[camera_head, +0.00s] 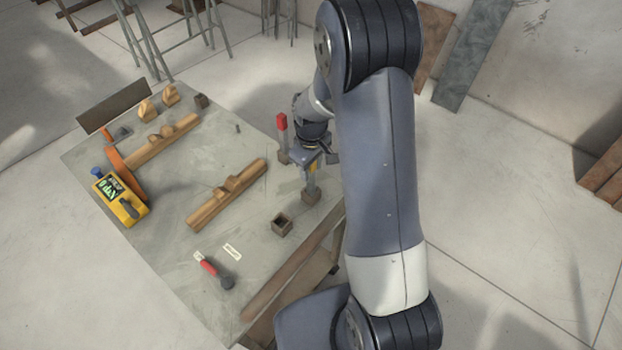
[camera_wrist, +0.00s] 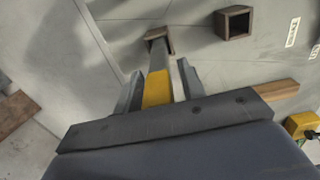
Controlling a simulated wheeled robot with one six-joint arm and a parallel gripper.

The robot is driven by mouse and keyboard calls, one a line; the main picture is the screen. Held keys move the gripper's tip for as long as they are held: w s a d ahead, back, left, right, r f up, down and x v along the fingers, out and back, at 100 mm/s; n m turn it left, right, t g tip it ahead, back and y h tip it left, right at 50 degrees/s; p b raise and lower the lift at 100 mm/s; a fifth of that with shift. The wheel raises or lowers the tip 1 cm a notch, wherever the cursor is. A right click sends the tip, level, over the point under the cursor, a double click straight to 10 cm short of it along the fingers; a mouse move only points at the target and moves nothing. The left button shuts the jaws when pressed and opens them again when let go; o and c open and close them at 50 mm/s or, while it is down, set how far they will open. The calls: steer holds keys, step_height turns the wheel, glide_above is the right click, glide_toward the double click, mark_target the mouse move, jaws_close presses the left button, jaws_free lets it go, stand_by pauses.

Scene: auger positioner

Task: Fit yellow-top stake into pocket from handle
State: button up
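The yellow-top stake is a grey upright bar (camera_head: 311,183) with a yellow upper part, seen also in the wrist view (camera_wrist: 157,88). Its lower end stands in a small brown square holder (camera_head: 311,197). My gripper (camera_wrist: 160,70) is around the stake's upper part, one finger on each side. Gaps show between the fingers and the stake, so it looks open. An empty, open-topped square pocket (camera_head: 282,224) stands on the table nearby; the wrist view shows it at the upper right (camera_wrist: 235,22).
A red-top stake (camera_head: 282,128) stands in another holder just left of my gripper. Wooden pieces (camera_head: 228,193), a yellow device (camera_head: 120,200) and a red-handled tool (camera_head: 214,270) lie on the grey table (camera_head: 180,240). Table around the empty pocket is mostly clear.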

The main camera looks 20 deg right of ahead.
jaws_close()
stand_by(0.5)
